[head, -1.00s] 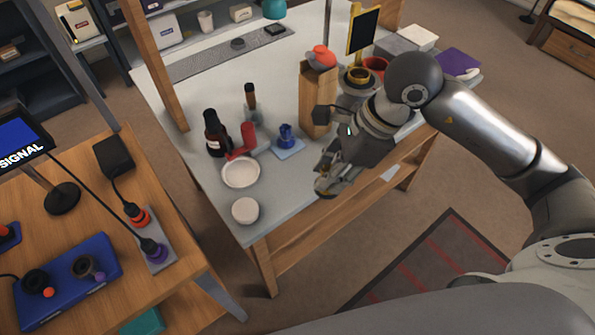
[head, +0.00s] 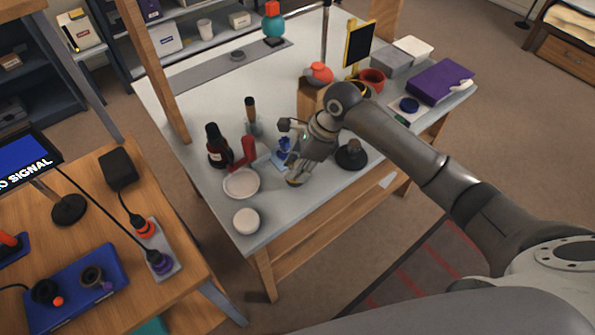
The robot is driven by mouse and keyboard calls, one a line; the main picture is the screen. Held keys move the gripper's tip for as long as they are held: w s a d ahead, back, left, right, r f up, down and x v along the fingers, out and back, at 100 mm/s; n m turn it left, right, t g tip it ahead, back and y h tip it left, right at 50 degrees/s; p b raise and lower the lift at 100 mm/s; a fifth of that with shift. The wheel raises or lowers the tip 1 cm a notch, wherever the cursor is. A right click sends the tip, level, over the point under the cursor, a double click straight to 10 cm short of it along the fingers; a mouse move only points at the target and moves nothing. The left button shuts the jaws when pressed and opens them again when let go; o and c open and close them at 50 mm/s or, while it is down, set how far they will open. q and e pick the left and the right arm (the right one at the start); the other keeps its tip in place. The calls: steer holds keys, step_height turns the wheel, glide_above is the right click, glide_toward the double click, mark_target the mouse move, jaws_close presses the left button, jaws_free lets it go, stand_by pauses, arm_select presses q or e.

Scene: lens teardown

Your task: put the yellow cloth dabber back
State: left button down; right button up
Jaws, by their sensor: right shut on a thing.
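My right gripper (head: 297,176) is low over the front part of the white table, right of the white dish (head: 241,185). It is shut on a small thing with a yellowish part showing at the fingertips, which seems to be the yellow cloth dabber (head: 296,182). Most of it is hidden by the fingers, and I cannot tell whether it touches the table. A blue item (head: 284,146) on a light blue mat stands just behind the gripper. My left gripper is not in view.
A dark bottle (head: 217,146), a red tool (head: 245,151) and a white round jar (head: 246,221) stand to the left. A black round stand (head: 351,155) is close on the right. The wooden block (head: 309,100) is behind my arm. The table's front edge is near.

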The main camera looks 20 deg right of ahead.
step_height(320, 180, down, 2)
steer(key=shift+s+f+p, duration=0.1)
steer(key=shift+f+p, duration=0.1)
steer(key=shift+p, duration=0.2)
steer(key=shift+f, duration=0.15)
steer(key=shift+f, duration=0.1)
steer(key=shift+f+b, duration=0.15)
steer(key=shift+b, duration=0.2)
steer(key=o, duration=1)
